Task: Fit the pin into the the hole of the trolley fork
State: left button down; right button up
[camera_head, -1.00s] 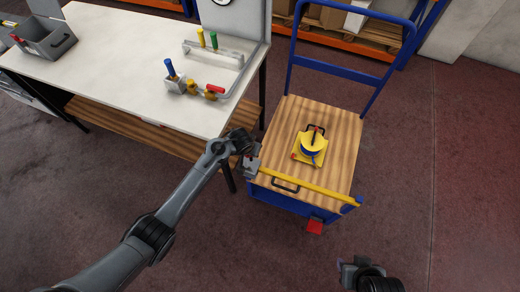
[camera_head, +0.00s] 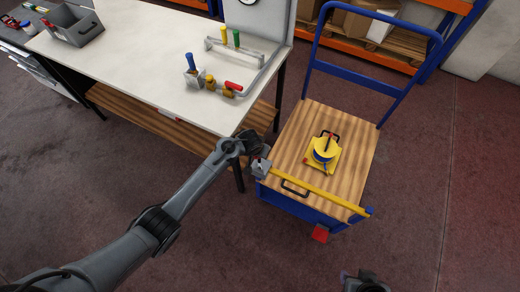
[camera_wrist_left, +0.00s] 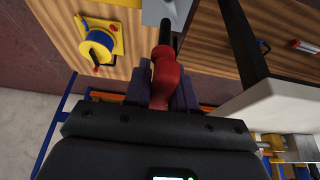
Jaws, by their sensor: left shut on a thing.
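My left gripper (camera_head: 262,166) is at the front left corner of the trolley (camera_head: 338,129), by the left end of the yellow bar (camera_head: 322,195). In the left wrist view it is shut on a red pin handle (camera_wrist_left: 163,78). A dark shaft (camera_wrist_left: 171,38) runs from the handle toward a light grey piece (camera_wrist_left: 166,12) at the top edge. Whether the shaft touches or enters that piece is hidden. I cannot make out the hole of the fork. My right gripper (camera_head: 364,282) is at the bottom edge, partly cut off, and its fingers cannot be made out.
The white workbench (camera_head: 150,65) is close left of the trolley and carries a grey tray (camera_head: 75,28) and pipe fittings (camera_head: 222,87). Open floor lies right of the trolley.

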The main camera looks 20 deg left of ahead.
pick_arm(q)
jog(key=b, duration=0.3)
send_over(261, 165)
jog(key=s, duration=0.1)
jog(key=shift+f, duration=2.3)
jog(key=shift+f+p, duration=0.5)
jog(key=shift+p, duration=0.05)
notch_tip(261, 165, down, 6)
jog(key=b, duration=0.4)
jog(key=shift+f, duration=0.25)
dwell(3.0)
jog(key=c, duration=1.2)
grip_release()
jog(key=shift+s, duration=0.1)
jog(key=o, duration=0.4)
jog(key=shift+d+f, duration=0.1)
jog(key=shift+c, duration=0.2)
